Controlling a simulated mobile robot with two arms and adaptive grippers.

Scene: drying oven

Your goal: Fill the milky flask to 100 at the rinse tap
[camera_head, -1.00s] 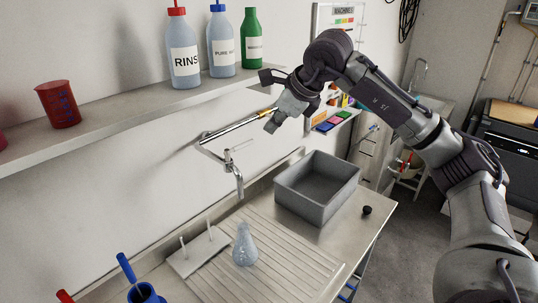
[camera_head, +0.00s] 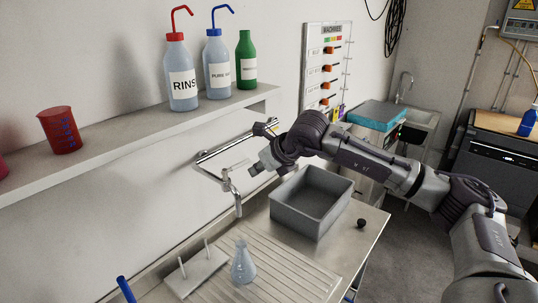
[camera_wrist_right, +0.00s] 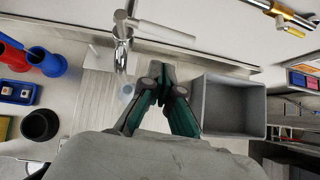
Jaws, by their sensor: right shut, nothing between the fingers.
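The milky flask (camera_head: 243,264), a pale bluish conical flask, stands upright on the ribbed drainboard (camera_head: 283,270), below and in front of the rinse tap (camera_head: 234,195). In the right wrist view the flask (camera_wrist_right: 127,92) is small and partly hidden beside my gripper, and the tap (camera_wrist_right: 121,48) shows above it. My right gripper (camera_head: 257,170) is just right of the tap, above the drainboard and apart from the flask. In the right wrist view my right gripper (camera_wrist_right: 162,73) is shut and empty. My left gripper is out of view. I cannot read any level in the flask.
A grey basin (camera_head: 312,206) stands right of the drainboard, with a small black knob (camera_head: 361,223) beside it. A white peg stand (camera_head: 196,271) is left of the flask. A wall shelf (camera_head: 130,124) holds several bottles and a red beaker (camera_head: 59,131).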

